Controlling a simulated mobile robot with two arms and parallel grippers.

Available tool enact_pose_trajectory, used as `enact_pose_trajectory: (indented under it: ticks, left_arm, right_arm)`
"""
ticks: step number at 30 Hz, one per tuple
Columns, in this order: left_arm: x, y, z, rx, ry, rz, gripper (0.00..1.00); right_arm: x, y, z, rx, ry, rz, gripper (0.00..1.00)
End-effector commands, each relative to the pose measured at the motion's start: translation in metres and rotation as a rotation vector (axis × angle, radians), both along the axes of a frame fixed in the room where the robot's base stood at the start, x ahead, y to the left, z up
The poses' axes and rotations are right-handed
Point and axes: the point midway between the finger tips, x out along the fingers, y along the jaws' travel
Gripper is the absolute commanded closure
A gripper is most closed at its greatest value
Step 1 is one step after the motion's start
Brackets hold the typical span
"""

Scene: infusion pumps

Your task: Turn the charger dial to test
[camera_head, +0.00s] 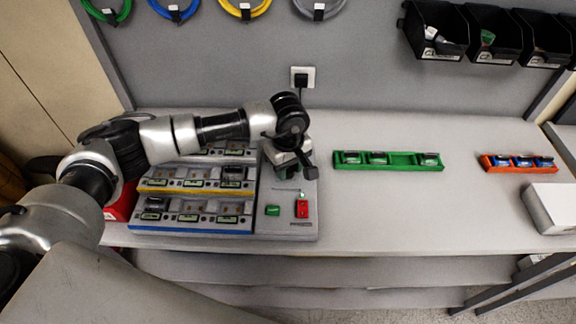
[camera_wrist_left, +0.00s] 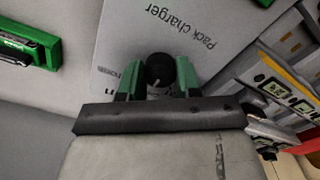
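The grey pack charger (camera_head: 268,226) stands on the bench at the right end of the battery rack. In the left wrist view its panel (camera_wrist_left: 225,22) shows upside-down "Pack charger" lettering. The round black charger dial (camera_wrist_left: 160,69) has a light pointer mark. My left gripper (camera_head: 290,165) is over the charger's back part and hides the dial in the head view. In the left wrist view its green fingers (camera_wrist_left: 159,76) stand on either side of the dial, very close to it. I cannot tell whether they touch it. The lettering beside the dial is partly covered. My right gripper is not in view.
The rack (camera_head: 190,228) holds rows of packs left of the charger. A green tray (camera_head: 390,167) and an orange tray (camera_head: 517,169) lie to the right. A white box (camera_head: 552,208) is at the right edge. The bench front between them is clear.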

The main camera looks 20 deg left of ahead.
Motion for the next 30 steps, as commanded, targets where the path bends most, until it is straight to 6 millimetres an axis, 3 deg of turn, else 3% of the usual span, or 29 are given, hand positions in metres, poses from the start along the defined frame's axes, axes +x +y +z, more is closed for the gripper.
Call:
enact_pose_trajectory:
  ticks: [14,30]
  left_arm:
    - [0.001,0.000,-0.002,-0.001,-0.003,0.106,0.90]
    - [0.001,0.000,-0.002,-0.002,-0.004,0.544,0.90]
  right_arm:
    - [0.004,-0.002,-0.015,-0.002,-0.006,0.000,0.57]
    - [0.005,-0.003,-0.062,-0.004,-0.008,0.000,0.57]
